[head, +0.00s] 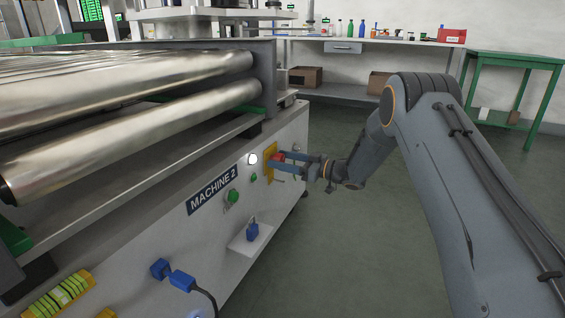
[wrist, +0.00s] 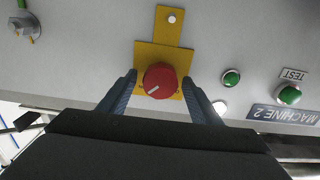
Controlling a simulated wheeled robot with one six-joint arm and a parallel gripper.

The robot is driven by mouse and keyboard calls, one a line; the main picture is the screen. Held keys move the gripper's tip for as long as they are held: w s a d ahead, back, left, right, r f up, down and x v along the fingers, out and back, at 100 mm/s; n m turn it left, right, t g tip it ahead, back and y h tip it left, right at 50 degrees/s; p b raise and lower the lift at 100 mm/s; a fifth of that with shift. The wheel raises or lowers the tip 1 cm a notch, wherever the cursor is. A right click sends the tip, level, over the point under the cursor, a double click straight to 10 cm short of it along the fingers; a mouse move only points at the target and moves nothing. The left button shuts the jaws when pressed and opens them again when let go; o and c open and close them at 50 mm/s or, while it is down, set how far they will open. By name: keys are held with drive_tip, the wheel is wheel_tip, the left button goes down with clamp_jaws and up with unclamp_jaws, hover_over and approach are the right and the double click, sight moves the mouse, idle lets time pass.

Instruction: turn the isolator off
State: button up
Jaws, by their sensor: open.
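The isolator is a red rotary knob (wrist: 160,80) on a yellow plate (wrist: 168,28) fixed to the machine's white panel. A pale line on the knob's face runs slantwise in the wrist view. In the head view the red knob (head: 279,156) is partly hidden by my gripper (head: 284,161), which reaches it from the right. In the wrist view my gripper (wrist: 160,92) is open, with one finger on each side of the knob. A gap shows between each finger and the knob; I cannot tell how deep the fingertips reach.
A green button (wrist: 231,78), a white lamp (head: 252,159) and a green TEST button (wrist: 288,94) sit near the isolator, by the MACHINE 2 label (head: 212,190). Blue plugs (head: 181,280) stick out lower on the panel. Rollers (head: 140,120) lie above. Floor to the right is clear.

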drive_tip(key=shift+c, duration=0.4)
drive_tip(key=c, duration=1)
drive_tip(key=shift+o, duration=0.2)
drive_tip(key=shift+n, duration=0.3)
drive_tip(key=n+p, duration=0.2)
drive_tip(key=n, duration=0.1)
drive_tip(key=shift+s+n, duration=0.15)
drive_tip(key=shift+n, duration=0.15)
drive_tip(key=n+p, duration=0.1)
drive_tip(key=n, duration=0.3)
drive_tip(key=shift+n, duration=0.3)
drive_tip(key=n, duration=0.2)
drive_tip(key=n+p, duration=0.1)
drive_tip(key=n, duration=0.1)
drive_tip(key=shift+s+f+n, duration=0.1)
drive_tip(key=shift+f+n, duration=0.1)
drive_tip(key=shift+n, duration=0.1)
drive_tip(key=shift+a+f+n+p, duration=0.1)
drive_tip(key=shift+n+p, duration=0.5)
drive_tip(key=shift+n, duration=1.6)
